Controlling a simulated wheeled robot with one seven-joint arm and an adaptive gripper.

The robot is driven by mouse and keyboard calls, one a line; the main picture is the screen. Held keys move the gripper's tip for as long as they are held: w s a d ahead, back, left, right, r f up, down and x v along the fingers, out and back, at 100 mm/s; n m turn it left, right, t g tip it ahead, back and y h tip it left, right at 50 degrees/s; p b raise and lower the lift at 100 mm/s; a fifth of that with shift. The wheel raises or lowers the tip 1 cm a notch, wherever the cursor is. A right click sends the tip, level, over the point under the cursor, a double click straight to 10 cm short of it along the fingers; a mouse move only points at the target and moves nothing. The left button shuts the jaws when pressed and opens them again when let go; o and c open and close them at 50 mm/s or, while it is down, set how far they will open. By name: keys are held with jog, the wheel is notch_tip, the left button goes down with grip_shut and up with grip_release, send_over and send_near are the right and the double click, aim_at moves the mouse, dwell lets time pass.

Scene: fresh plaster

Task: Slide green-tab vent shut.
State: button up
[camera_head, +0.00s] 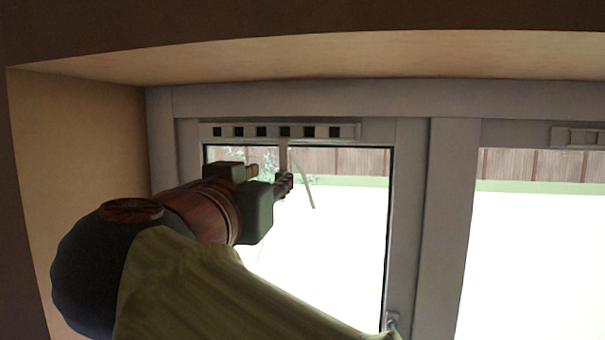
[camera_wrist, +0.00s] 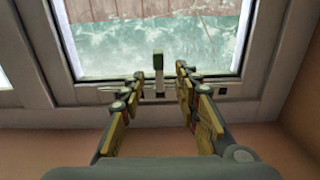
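The vent (camera_head: 345,131) is a pale strip with several dark square openings along the top of the left window. A pale tab (camera_head: 283,150) hangs from it; its tip is green in the wrist view (camera_wrist: 158,61). My gripper (camera_head: 287,184) is below the vent at the tab. In the wrist view my gripper (camera_wrist: 160,73) is open, with one finger on each side of the tab and visible gaps beside it. The vent strip in the wrist view is partly hidden by the fingers. The tab's lower end in the head view is partly hidden by my gripper.
A second vent (camera_head: 580,136) sits at the top of the right window. A grey mullion (camera_head: 450,220) separates the windows. A window handle (camera_head: 392,321) is low on the frame. The recess has a side wall (camera_head: 80,140) at left and a ceiling (camera_head: 330,60) above.

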aim_at(278, 175)
jog(key=w+p, duration=0.1)
jog(key=w, duration=0.1)
jog(key=w+p, duration=0.1)
jog(key=w, duration=0.1)
jog(key=w+d+p, duration=0.1)
jog(key=w, duration=0.2)
jog(key=shift+d, duration=0.1)
jog(key=shift+c, duration=0.2)
jog(key=c, duration=0.8)
